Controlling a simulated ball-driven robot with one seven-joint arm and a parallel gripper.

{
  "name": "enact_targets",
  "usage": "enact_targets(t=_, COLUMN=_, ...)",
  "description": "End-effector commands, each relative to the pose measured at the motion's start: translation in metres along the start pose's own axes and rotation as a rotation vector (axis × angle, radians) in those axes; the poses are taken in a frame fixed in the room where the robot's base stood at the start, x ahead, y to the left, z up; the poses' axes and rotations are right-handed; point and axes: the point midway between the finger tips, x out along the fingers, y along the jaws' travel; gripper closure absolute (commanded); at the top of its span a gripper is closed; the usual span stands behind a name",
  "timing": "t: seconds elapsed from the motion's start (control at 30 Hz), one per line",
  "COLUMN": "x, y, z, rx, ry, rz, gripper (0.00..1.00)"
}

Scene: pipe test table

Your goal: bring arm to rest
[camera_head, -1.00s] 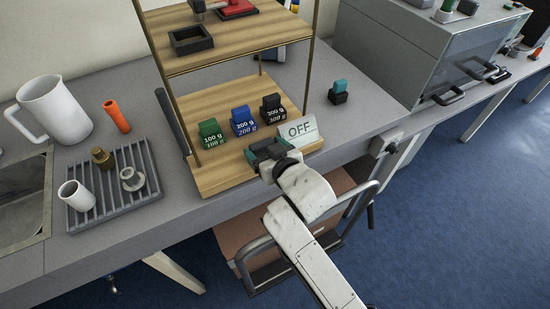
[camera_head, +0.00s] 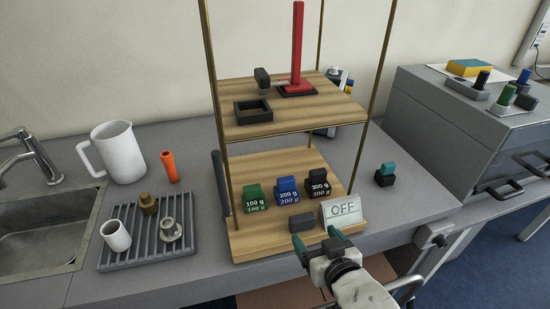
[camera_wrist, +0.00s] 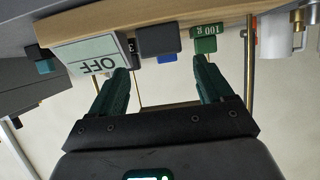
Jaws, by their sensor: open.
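My gripper (camera_head: 322,244) is open and empty at the front edge of the wooden rack's lower shelf (camera_head: 262,243). Its two green fingers point toward the shelf, just below the OFF sign (camera_head: 341,209) and a small dark grey block (camera_head: 302,222). In the wrist view the fingers of my gripper (camera_wrist: 160,80) stand wide apart with nothing between them. The OFF sign (camera_wrist: 86,62) appears upside down by the left finger, and the dark block (camera_wrist: 158,39) lies beyond the gap. I cannot tell whether a finger touches the sign.
Green (camera_head: 254,198), blue (camera_head: 287,190) and black (camera_head: 319,184) weights stand on the lower shelf. A ribbed rack (camera_head: 150,262) with a cup, brass piece and flanged part is at left, near a white jug (camera_head: 119,152). Rack posts rise beside the shelf. Blue floor (camera_head: 500,265) is clear at right.

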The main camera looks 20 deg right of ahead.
Motion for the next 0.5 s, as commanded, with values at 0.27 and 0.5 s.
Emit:
enact_targets(t=0.27, x=-0.018, y=0.027, z=0.054, rx=0.007, ry=-0.202, rz=0.049, gripper=0.20)
enact_targets(t=0.5, x=-0.101, y=0.069, z=0.172, rx=0.023, ry=-0.704, rz=0.089, gripper=0.20)
